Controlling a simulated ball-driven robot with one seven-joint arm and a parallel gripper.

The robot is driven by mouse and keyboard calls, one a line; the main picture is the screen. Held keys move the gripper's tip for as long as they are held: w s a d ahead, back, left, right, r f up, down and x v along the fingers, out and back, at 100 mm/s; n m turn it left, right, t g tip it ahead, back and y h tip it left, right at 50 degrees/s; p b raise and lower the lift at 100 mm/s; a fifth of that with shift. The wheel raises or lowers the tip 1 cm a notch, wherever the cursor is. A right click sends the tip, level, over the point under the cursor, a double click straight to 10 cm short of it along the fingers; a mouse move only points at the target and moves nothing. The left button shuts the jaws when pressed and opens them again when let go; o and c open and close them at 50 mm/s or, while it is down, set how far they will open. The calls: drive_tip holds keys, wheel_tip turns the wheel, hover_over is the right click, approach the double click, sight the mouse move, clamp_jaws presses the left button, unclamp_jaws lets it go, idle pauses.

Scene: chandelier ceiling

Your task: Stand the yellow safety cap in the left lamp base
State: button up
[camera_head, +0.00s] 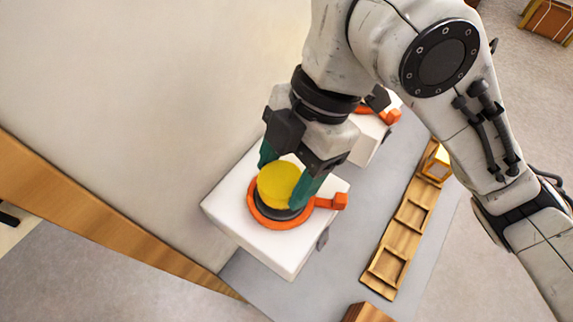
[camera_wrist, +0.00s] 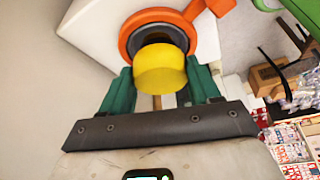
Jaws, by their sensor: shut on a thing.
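The yellow safety cap (camera_head: 279,185) is between the green fingers of my gripper (camera_head: 287,183), which is shut on it. The left lamp base is a white block (camera_head: 287,254) with an orange ring (camera_head: 261,218) around a dark socket. The cap is over the socket inside the ring; the head view cannot show how deep it sits. In the wrist view the cap (camera_wrist: 161,72) shows at the mouth of the dark socket (camera_wrist: 157,36), with the orange ring (camera_wrist: 127,40) around it and green fingers (camera_wrist: 159,90) on both sides.
A second white base (camera_head: 370,140) with an orange ring stands behind, partly hidden by my arm. A wooden rack (camera_head: 393,245) with compartments lies to the right, with a yellow object (camera_head: 437,163) at its far end. A pale wall or panel (camera_head: 130,90) fills the left.

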drive_tip(key=shift+f+b, duration=0.5)
drive_tip(key=shift+f, duration=0.15)
drive_tip(key=o, duration=1.1)
drive_tip(key=shift+v, duration=5.4)
